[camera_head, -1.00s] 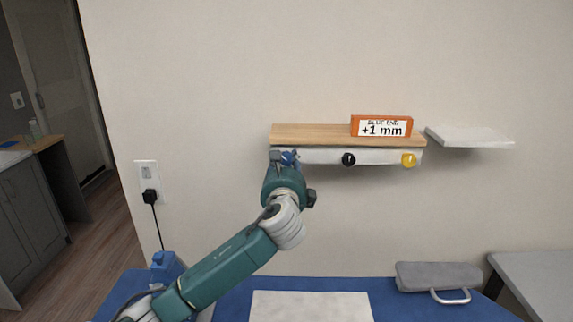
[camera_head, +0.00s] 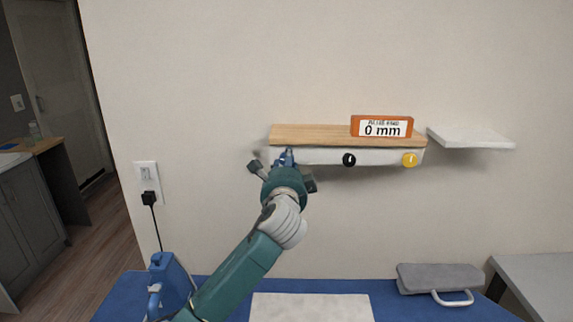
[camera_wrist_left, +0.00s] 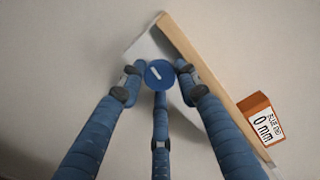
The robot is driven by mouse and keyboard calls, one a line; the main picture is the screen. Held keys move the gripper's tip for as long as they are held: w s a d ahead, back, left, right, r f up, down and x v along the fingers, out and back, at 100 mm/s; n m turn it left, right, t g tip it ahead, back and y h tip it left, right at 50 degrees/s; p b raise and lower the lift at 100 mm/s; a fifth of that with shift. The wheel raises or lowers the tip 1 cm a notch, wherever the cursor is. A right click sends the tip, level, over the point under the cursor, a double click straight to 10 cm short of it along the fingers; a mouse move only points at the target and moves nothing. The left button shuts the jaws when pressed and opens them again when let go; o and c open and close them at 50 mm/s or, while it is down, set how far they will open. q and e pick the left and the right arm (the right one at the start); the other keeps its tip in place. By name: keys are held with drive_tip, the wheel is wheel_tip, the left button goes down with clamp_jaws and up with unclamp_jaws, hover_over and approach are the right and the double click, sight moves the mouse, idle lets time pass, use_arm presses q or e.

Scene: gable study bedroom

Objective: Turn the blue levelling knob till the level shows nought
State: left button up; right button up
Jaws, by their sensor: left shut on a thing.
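The blue levelling knob (camera_wrist_left: 158,75) shows face-on in the left wrist view, with a white mark slanting across it. In the head view it is mostly hidden by my left gripper (camera_head: 286,161), which is at the left end of the shelf front. The gripper's fingers (camera_wrist_left: 158,82) are shut around the knob. The level (camera_head: 382,128) is an orange box with a white display on the right part of the wooden shelf top. It reads "0 mm", and also shows in the left wrist view (camera_wrist_left: 262,122). My right gripper is out of view.
The wall shelf (camera_head: 315,134) also carries a black knob (camera_head: 349,160) and a yellow knob (camera_head: 410,160). A small white shelf (camera_head: 470,138) is to its right.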

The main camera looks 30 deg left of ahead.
use_arm(q)
drive_tip(key=shift+f, duration=0.2)
drive_tip(key=o, duration=0.9)
drive_tip(key=shift+o, duration=1.2)
drive_tip(key=shift+r, duration=0.1)
drive_tip(key=v, duration=1.2)
drive_tip(key=shift+d, duration=0.1)
